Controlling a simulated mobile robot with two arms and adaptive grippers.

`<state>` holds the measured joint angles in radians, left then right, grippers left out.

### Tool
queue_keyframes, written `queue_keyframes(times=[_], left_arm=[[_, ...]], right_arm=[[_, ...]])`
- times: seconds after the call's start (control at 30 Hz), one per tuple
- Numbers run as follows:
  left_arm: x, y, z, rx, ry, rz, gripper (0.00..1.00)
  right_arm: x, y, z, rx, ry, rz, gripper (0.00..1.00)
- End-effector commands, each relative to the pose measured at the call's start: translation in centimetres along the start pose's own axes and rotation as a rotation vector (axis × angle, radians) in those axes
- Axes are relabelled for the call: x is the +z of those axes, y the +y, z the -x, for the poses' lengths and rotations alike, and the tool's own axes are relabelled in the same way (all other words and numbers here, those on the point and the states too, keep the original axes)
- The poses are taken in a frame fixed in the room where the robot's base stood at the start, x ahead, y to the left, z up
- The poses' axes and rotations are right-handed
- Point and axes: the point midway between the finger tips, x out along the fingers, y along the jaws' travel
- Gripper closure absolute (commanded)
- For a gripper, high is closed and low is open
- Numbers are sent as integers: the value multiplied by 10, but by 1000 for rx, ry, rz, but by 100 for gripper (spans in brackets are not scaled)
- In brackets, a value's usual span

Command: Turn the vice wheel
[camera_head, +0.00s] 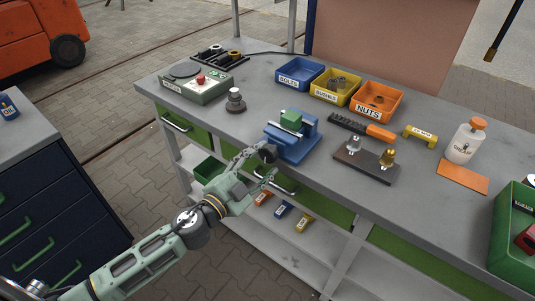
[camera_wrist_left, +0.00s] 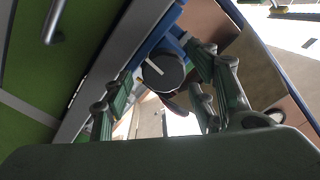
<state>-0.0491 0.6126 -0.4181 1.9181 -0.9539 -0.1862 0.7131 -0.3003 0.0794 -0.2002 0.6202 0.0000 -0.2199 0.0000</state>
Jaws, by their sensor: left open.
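A blue vice (camera_head: 291,141) stands at the front edge of the workbench, with a green block (camera_head: 291,119) in its jaws. Its dark round wheel (camera_head: 267,153) faces the front. In the left wrist view the wheel (camera_wrist_left: 163,73) shows face-on, with a pale line mark on it. My left gripper (camera_head: 259,164) is open at the wheel, with a finger on either side of it. I cannot tell whether the fingers touch the rim. My right gripper is not in view.
The grey workbench (camera_head: 228,122) also carries a blue bin (camera_head: 300,75), a yellow bin (camera_head: 336,86) and an orange bin (camera_head: 376,101). A dark block with metal fittings (camera_head: 365,163) stands right of the vice. A knobbed weight (camera_head: 235,101) stands left of it. Green drawers lie below.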

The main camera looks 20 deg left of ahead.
Motion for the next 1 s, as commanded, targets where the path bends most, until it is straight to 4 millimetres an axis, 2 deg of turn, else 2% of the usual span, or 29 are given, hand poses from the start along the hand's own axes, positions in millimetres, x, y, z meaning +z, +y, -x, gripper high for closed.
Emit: queue_keyframes(times=[0.1, 0.23, 0.6, 1.0], left_arm=[[-1, -2, -16, -2, 1, -1, 48], [-1, 0, -26, 0, 1, 0, 48], [0, 0, -29, 1, 0, -1, 49], [0, 1, -29, 3, 0, 0, 84]], right_arm=[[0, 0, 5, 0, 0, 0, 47], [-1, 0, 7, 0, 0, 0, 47], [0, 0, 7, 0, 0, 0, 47], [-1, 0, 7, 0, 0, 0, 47]])
